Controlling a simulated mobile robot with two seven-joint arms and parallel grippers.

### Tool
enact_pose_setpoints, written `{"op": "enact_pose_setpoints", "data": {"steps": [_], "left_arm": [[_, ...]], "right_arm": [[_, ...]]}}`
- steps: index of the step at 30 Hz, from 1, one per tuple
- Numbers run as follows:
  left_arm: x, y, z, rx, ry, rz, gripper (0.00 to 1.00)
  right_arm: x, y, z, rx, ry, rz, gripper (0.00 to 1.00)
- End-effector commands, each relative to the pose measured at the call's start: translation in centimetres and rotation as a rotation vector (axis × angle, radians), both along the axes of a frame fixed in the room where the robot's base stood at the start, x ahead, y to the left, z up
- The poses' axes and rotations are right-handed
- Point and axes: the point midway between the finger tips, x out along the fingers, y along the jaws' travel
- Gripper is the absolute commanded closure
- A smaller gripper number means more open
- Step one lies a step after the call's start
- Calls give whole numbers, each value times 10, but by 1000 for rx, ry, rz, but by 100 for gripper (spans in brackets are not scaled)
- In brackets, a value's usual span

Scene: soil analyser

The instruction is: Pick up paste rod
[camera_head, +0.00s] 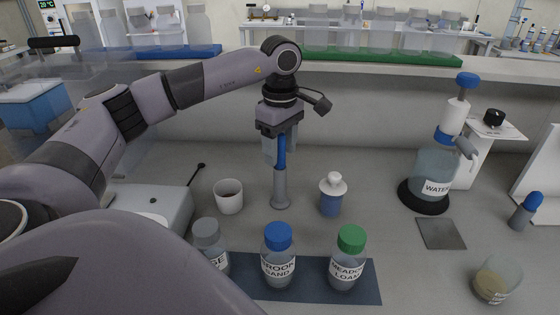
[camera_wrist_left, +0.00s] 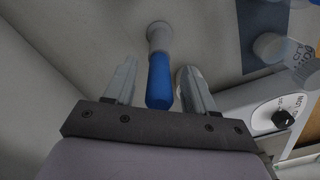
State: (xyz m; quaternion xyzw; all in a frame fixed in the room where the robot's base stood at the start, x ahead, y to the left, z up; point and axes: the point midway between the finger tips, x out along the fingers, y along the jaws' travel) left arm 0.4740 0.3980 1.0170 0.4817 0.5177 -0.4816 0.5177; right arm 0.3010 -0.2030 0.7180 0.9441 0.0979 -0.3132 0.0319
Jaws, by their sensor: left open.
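The paste rod (camera_head: 281,182) stands upright on the bench in the head view, with a blue grip on top and a grey flared foot. My left gripper (camera_head: 280,148) is above it, pointing down, its fingers around the upper part of the blue grip. In the left wrist view the rod (camera_wrist_left: 159,70) lies between the two open fingers of my left gripper (camera_wrist_left: 158,88), with a gap showing on each side. The right gripper is not in view.
A small white cup (camera_head: 229,197) stands left of the rod and a white-topped blue container (camera_head: 332,196) right of it. Several labelled bottles, one blue-capped (camera_head: 278,262), stand in front on a dark mat (camera_head: 362,283). A water flask (camera_head: 432,172) is farther right.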

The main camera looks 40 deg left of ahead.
Motion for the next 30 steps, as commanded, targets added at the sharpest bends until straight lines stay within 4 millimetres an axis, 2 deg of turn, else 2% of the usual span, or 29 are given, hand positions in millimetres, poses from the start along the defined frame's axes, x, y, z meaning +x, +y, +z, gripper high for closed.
{"op": "enact_pose_setpoints", "data": {"steps": [2, 3, 7, 8, 20, 26, 30], "left_arm": [[0, 0, 0, 0, 0, 0, 45], [0, 0, 0, 0, 0, 0, 51], [0, 0, 0, 0, 0, 0, 94], [0, 0, 0, 0, 0, 0, 100], [0, 0, 4, 0, -1, 0, 100], [1, 0, 25, -2, -4, 1, 100], [1, 0, 50, -2, -6, 0, 100]], "right_arm": [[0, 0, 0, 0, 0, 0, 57], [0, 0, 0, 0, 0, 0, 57], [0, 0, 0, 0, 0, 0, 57], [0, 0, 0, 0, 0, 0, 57], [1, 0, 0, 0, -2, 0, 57], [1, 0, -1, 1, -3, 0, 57], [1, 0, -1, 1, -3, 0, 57]]}}
